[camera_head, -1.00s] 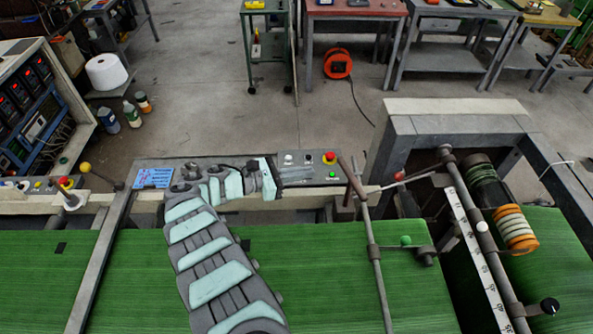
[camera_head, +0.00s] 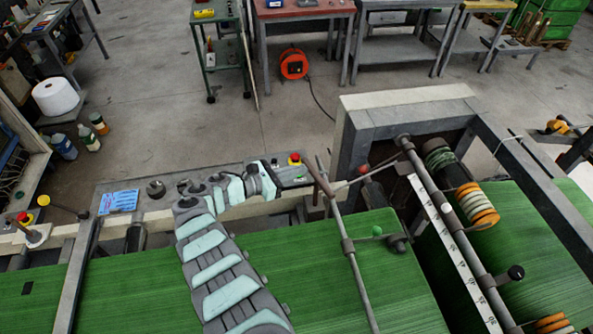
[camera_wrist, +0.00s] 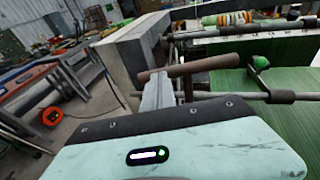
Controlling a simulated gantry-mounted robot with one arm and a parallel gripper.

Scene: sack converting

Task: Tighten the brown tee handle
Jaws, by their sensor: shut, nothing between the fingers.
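The brown tee handle (camera_head: 319,176) is a slanted bar on a grey rod near the frame corner in the head view. In the wrist view its brown crossbar (camera_wrist: 203,65) runs across just beyond my fingers. My gripper (camera_head: 304,181) comes from the left, with its fingertips close beside the handle. In the wrist view my gripper (camera_wrist: 158,88) shows narrow grey fingers, shut and empty, at the left part of the crossbar. I cannot tell whether they touch it. The pale housing hides the lower part of the wrist view.
A green knob (camera_head: 377,231) sits on the handle's rod clamp; a red-ended lever (camera_head: 364,170) is right of the handle. A grey frame (camera_head: 405,115) stands behind. A red emergency button (camera_head: 294,160) is behind my gripper. Green sheet (camera_head: 300,250) runs below.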

